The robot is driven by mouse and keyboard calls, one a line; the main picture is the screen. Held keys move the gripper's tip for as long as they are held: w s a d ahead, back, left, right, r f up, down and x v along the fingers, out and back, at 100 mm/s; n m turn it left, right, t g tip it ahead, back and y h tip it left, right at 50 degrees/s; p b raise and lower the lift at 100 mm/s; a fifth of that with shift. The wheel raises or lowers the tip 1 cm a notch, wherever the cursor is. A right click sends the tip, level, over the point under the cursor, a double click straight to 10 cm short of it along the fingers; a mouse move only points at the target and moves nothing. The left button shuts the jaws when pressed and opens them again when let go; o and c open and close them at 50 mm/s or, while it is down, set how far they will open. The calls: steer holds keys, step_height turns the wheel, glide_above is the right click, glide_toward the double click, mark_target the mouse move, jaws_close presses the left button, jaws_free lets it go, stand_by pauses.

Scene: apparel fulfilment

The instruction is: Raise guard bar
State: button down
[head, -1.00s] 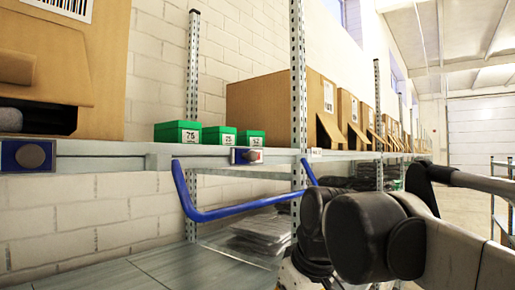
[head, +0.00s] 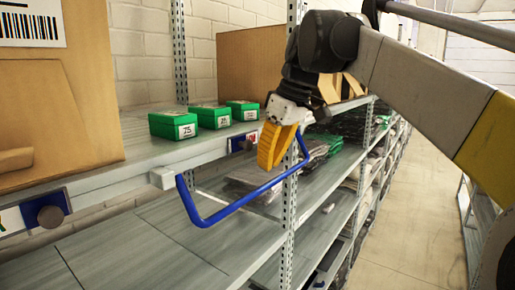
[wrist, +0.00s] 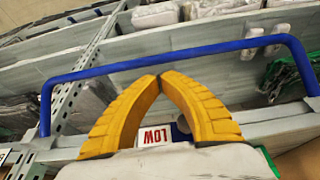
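The blue guard bar (head: 245,202) is a U-shaped tube mounted at the front of the upper shelf (head: 125,178). It hangs below the shelf edge, its long part sticking out over the lower shelf. In the wrist view the bar (wrist: 200,56) crosses just beyond my fingertips. My gripper (head: 268,164) has yellow fingers pointing down near the bar's far end, in front of the shelf edge. In the wrist view the fingertips of my gripper (wrist: 159,78) meet with nothing seen between them. I cannot tell whether they touch the bar. A red LOW label (wrist: 153,137) shows behind the fingers.
Several green boxes (head: 172,125) stand on the upper shelf. A large cardboard box (head: 55,90) is at the left. Dark folded packs (head: 255,182) lie on the lower shelf. A metal upright (head: 290,210) stands by the bar's far end. The aisle floor (head: 395,225) is clear.

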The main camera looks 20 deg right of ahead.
steer(key=x, duration=0.5)
steer(key=shift+w, duration=0.25)
steer(key=shift+s+r, duration=0.15)
steer(key=shift+s, duration=0.15)
